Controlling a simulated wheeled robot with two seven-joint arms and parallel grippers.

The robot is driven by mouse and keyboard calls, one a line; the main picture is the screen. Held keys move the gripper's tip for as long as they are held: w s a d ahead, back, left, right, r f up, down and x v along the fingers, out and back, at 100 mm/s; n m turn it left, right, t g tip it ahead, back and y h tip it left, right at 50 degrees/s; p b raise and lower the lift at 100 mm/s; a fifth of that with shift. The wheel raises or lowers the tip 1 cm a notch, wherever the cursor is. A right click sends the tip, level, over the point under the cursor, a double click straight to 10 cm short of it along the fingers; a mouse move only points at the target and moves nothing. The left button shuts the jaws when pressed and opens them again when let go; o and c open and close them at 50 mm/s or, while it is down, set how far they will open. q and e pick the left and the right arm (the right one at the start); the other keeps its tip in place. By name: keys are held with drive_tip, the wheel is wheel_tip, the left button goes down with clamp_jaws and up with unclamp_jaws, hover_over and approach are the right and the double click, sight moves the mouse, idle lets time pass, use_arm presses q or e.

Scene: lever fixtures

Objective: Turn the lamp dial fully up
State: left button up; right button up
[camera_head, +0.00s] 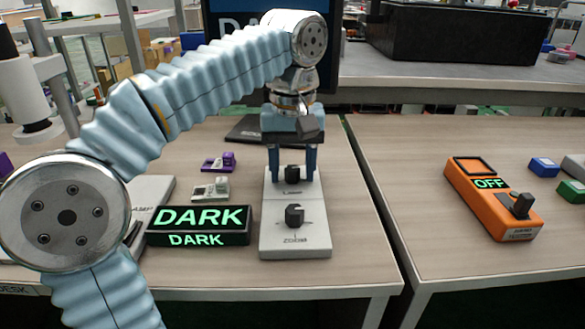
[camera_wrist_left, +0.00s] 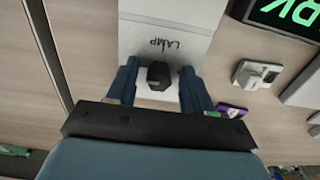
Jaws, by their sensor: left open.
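The lamp dial (camera_head: 292,173) is a small dark knob at the far end of a white panel (camera_head: 280,247). In the left wrist view the lamp dial (camera_wrist_left: 159,76) sits beside the printed word LAMP. My left gripper (camera_head: 291,178) points down over it with its fingers apart. In the left wrist view the left gripper's (camera_wrist_left: 158,88) blue fingers stand on either side of the dial, with a gap visible on both sides. A display (camera_head: 200,226) left of the panel reads DARK in green on two faces. My right gripper is not in view.
A second dark knob (camera_head: 295,215), labelled ZOOM, is on the near end of the panel. An orange box (camera_head: 493,199) reading OFF, with a dark lever, stands on the right table. Small purple (camera_head: 218,162) and grey parts lie left of the panel. A gap separates the tables.

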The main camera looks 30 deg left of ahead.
use_arm(q)
clamp_jaws()
idle(0.3)
